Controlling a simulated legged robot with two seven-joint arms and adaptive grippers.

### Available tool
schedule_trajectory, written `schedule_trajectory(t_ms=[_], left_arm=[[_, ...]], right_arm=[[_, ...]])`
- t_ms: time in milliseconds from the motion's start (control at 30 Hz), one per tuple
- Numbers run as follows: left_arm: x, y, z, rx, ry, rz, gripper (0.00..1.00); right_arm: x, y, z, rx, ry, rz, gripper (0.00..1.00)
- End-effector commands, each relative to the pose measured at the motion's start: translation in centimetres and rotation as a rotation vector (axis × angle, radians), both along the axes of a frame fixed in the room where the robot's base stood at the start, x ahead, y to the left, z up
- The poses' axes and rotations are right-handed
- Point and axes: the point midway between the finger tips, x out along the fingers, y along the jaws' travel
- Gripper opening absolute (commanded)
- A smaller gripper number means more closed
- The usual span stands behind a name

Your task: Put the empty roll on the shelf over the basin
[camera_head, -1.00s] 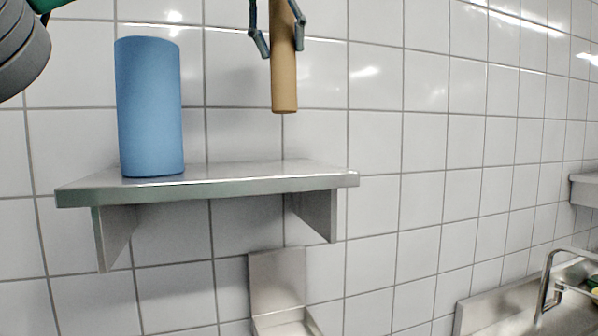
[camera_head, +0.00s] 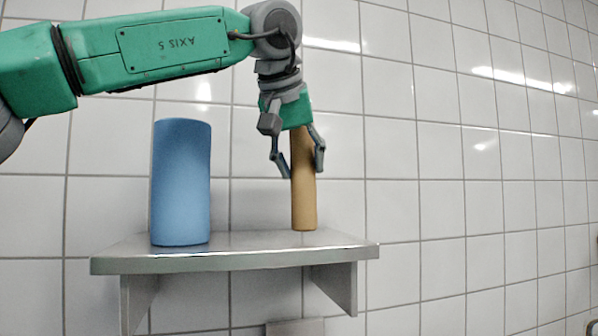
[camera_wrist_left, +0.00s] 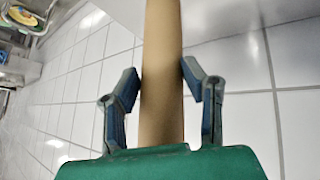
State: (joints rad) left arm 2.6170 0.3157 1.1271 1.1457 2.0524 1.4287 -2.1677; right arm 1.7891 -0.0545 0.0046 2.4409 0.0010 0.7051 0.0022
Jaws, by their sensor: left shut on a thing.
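The empty roll (camera_head: 303,190) is a slim brown cardboard tube, held upright by my left gripper (camera_head: 298,165). Its lower end is at the right part of the steel shelf (camera_head: 245,258); I cannot tell whether it touches the top or hangs just above it. In the left wrist view the roll (camera_wrist_left: 162,80) runs between the two fingers of my left gripper (camera_wrist_left: 160,80), which is shut on it. My right gripper is not in view.
A thick blue roll (camera_head: 181,185) stands upright on the left part of the shelf. White tiled wall is behind. The top of a steel plate (camera_head: 295,328) shows below the shelf. Shelf top between the rolls is clear.

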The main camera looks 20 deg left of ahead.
Motion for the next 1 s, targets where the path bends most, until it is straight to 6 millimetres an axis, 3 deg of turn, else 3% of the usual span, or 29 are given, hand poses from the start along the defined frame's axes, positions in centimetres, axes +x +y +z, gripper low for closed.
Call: schedule_trajectory(t_ms=[100,433,467,500,533,833,1000], left_arm=[[0.1,0.5,-1.1,-0.004,0.002,0.002,0.14],[0.0,0.8,-1.3,-0.006,0.001,0.003,0.14],[0.0,0.7,-1.3,-0.006,0.001,0.002,0.41],[0.0,0.5,-1.3,-0.004,0.001,0.002,0.55],[0.0,0.5,-1.3,-0.004,0.001,0.002,0.59],[0.1,0.0,-1.2,-0.001,0.001,0.001,0.59],[-0.8,0.4,0.1,-0.006,-0.001,0.001,0.59]], right_arm=[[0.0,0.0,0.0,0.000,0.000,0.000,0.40],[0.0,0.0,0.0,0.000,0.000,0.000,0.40],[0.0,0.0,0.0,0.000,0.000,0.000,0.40],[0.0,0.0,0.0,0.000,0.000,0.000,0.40],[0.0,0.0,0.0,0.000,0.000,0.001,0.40],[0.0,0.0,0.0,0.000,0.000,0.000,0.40],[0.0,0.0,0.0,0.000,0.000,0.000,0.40]])
